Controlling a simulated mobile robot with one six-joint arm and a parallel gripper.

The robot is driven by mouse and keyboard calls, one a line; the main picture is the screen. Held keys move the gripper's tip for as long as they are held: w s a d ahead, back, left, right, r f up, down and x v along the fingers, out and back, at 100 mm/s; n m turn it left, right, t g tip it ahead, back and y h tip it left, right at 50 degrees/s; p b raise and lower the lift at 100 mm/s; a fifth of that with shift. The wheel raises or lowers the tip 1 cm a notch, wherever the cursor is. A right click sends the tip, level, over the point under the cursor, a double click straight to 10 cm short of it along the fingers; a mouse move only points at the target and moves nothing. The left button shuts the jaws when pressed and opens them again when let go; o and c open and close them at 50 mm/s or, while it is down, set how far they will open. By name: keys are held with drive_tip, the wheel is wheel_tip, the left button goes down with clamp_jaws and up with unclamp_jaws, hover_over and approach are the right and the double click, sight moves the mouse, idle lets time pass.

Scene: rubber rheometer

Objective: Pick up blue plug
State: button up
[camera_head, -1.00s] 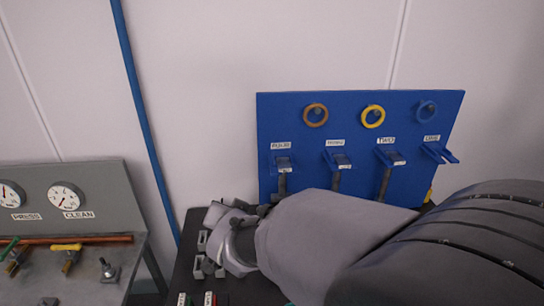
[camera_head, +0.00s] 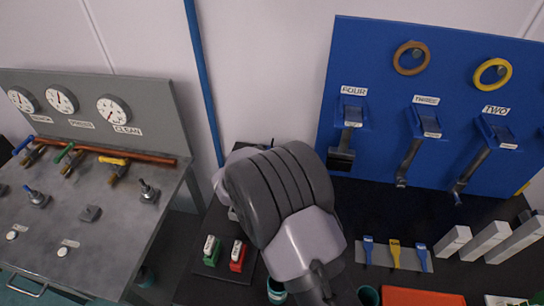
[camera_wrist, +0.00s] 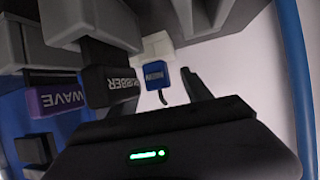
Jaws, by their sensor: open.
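A small blue plug (camera_wrist: 156,76) with pale lettering and a dark cable hanging below it sits in a white block (camera_wrist: 157,46) in the wrist view. My gripper (camera_wrist: 160,98) is open below it. Its right finger stands to the right of the plug, and its left finger is partly hidden by dark parts. The plug appears beyond the gap between the fingers, with nothing visibly gripped. In the head view my arm hides the gripper, and I cannot make out this plug there.
In the wrist view, a black connector marked RUBBER (camera_wrist: 109,86) and a purple-labelled WAVE connector (camera_wrist: 62,97) crowd the left side. In the head view a blue panel (camera_head: 375,75) stands right, a grey gauge bench (camera_head: 75,225) left, and red and green blocks are near my arm.

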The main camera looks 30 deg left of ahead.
drive_tip(key=x, duration=0.2)
drive_tip(key=b+x, duration=0.1)
drive_tip(key=x, duration=0.1)
drive_tip(key=shift+w+d, duration=0.15)
drive_tip(key=shift+w, duration=0.3)
clamp_jaws()
